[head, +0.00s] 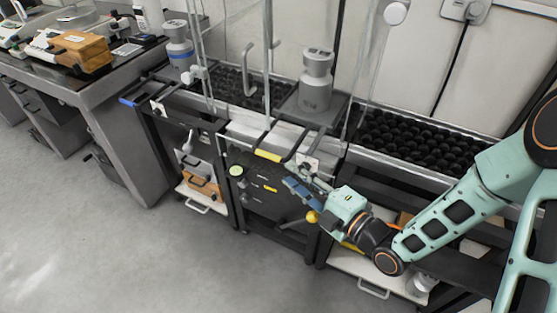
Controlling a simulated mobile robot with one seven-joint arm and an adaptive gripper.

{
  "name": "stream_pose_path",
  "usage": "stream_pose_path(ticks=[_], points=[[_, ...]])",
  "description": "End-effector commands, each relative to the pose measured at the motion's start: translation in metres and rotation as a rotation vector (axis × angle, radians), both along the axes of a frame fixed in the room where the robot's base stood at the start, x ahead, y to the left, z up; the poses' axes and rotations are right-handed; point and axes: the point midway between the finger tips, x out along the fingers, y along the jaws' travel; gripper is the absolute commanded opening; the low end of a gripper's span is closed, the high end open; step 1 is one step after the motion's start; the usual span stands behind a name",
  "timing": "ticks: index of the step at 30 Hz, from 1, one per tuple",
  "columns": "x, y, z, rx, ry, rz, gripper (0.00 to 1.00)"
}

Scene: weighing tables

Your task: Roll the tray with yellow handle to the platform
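The yellow handle (268,156) sticks out over the front edge of the middle bench on dark arms. The arms lead back to a dark grey tray (335,108), which bears a grey canister (315,92) among the black ball rollers. A pale flat plate (240,128) lies to the left of the tray's front; I cannot tell if it is the platform. My gripper (300,183) is in front of the bench, to the right of and below the yellow handle, apart from it. Its small fingers do not show clearly whether they are open. I see nothing held.
A blue handle (129,101) juts out at the bench's left end, near another grey canister (179,48). Black ball rollers (405,142) fill the bench's right part. A yellow knob (312,216) is just below my gripper. Thin upright posts stand over the bench. The floor (130,250) at front left is clear.

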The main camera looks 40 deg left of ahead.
Motion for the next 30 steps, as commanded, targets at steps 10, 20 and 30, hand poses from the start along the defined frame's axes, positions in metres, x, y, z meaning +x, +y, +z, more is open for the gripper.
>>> stream_pose_path(ticks=[10,20,30], points=[[0.007,0.037,-0.006,-0.002,-0.002,-0.01,0.27],[0.013,0.091,-0.01,-0.003,-0.002,-0.011,0.27],[0.015,0.104,-0.01,-0.003,0.0,-0.013,0.27]])
